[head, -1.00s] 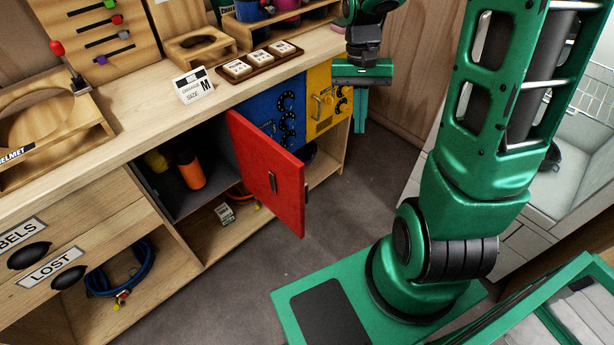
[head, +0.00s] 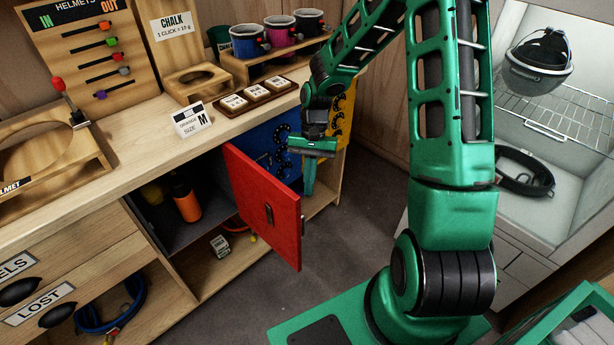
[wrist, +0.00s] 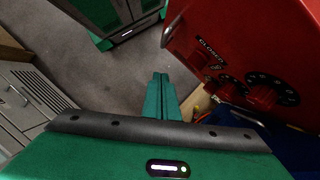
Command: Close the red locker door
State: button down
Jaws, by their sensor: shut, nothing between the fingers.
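In the wrist view the red door (wrist: 235,50) fills the upper right and shows dials and a "CLOSED" label. My gripper (head: 309,176) points down beside the door, to the right of it in the head view, near the blue locker front. Its fingers also show in the wrist view (wrist: 160,95), pressed together and empty. A gap of floor shows between the fingers and the door in the wrist view.
Inside the open locker is an orange bottle (head: 186,198). The blue locker door (head: 262,145) and yellow locker door (head: 343,110) are shut. Size sign (head: 191,118) and small blocks stand on the bench top. Grey floor (head: 345,240) in front is clear.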

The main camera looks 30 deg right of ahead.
jog(key=s+a+f, duration=0.3)
jog(key=s+f, duration=0.1)
jog(key=shift+s+a, duration=0.2)
jog(key=shift+s, duration=0.1)
jog(key=shift+f, duration=0.1)
